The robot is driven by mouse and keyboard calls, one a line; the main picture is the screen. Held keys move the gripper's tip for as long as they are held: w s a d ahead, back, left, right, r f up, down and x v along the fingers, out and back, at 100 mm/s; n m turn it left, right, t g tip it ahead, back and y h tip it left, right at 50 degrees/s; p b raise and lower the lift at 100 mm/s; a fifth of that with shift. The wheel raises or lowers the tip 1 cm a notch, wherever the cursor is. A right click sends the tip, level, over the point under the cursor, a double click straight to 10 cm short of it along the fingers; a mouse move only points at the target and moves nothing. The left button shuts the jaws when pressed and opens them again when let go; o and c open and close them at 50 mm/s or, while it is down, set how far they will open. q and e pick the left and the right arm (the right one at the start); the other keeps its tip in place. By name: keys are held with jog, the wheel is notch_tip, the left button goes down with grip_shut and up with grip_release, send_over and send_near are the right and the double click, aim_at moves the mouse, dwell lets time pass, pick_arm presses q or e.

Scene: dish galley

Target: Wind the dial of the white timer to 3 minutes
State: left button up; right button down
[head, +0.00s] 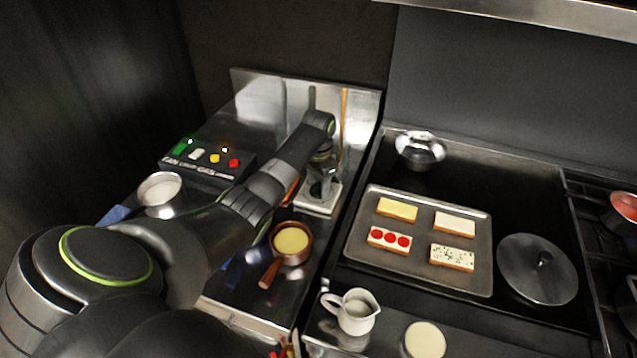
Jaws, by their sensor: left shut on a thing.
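The white timer (312,207) sits on the steel counter, close to the counter's right edge by the dark cooktop. Its pale base shows around my left gripper. My left gripper (321,184) points down over the timer from above and is shut on its dial. The gripper largely hides the dial, so its marks and setting cannot be read. My right gripper is not in view.
A panel with coloured buttons (205,160), a steel bowl (159,190) and a copper pan (290,245) stand around my left arm. A tray of bread slices (420,280), a white jug (354,312), a glossy bowl (420,150) and a lid (537,270) are to the right.

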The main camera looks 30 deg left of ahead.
pick_arm(q)
jog(key=shift+r+m+p, duration=0.1)
jog(key=shift+m+p, duration=0.55)
jog(key=shift+m, duration=0.55)
dwell(2.2)
jog(key=o, duration=1)
notch_tip(320, 180, up, 12)
jog(key=b, duration=0.3)
notch_tip(320, 180, up, 5)
jog(key=p, duration=0.7)
send_over(319, 183)
jog(key=shift+r, duration=0.15)
